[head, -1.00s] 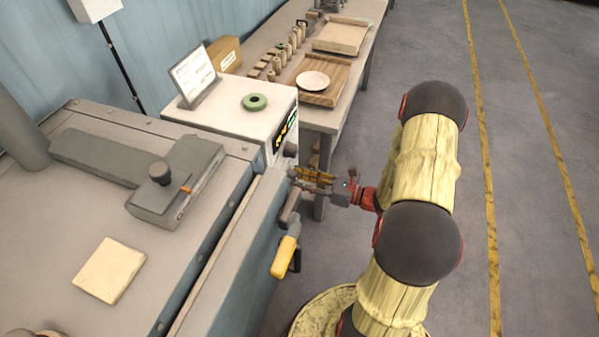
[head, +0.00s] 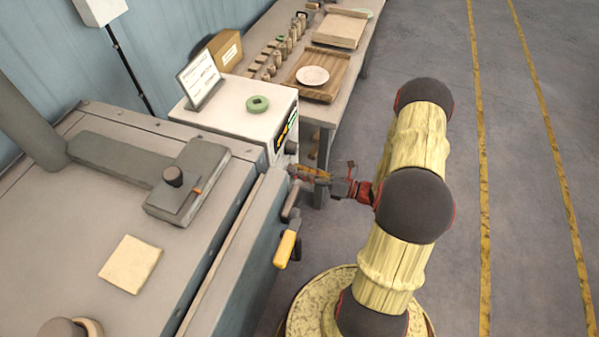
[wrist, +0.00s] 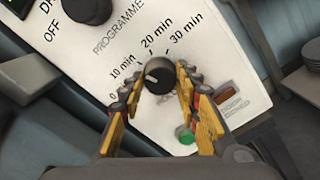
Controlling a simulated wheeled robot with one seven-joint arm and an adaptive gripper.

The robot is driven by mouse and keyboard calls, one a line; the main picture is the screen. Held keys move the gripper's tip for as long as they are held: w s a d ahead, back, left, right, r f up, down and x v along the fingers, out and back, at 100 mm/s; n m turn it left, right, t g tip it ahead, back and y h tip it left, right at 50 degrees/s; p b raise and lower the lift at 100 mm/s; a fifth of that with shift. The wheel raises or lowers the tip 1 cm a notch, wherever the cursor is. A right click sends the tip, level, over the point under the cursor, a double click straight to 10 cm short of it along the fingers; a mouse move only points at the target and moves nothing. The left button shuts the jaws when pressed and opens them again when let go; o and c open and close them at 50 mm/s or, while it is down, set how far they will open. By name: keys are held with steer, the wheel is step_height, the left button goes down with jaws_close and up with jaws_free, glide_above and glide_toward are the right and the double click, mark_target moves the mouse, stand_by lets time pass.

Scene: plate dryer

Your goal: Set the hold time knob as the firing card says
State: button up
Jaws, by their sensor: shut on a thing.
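The hold time knob (wrist: 160,75) is a round black knob on the white control panel (wrist: 85,80) in the wrist view. Its scale reads 0, 10 min, 20 min and 30 min. A short pale mark shows on the knob's left part; I cannot tell its exact setting. My gripper (wrist: 158,82) has its yellow-padded fingers on either side of the knob, shut on it. In the head view my gripper (head: 298,171) is at the front of the white control box (head: 215,118). The firing card (head: 199,80) stands on that box; its writing is too small to read.
Another dark knob (wrist: 88,8) marked OFF and PROGRAMME is at the panel's upper left. A green button (wrist: 185,134) sits below the hold time knob. A yellow handle (head: 285,249) is on the dryer front. A green ring (head: 258,104) lies on the box.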

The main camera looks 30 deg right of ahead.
steer(key=o, duration=1.2)
steer(key=shift+c, duration=0.2)
steer(key=shift+d, duration=0.1)
steer(key=v, duration=1.2)
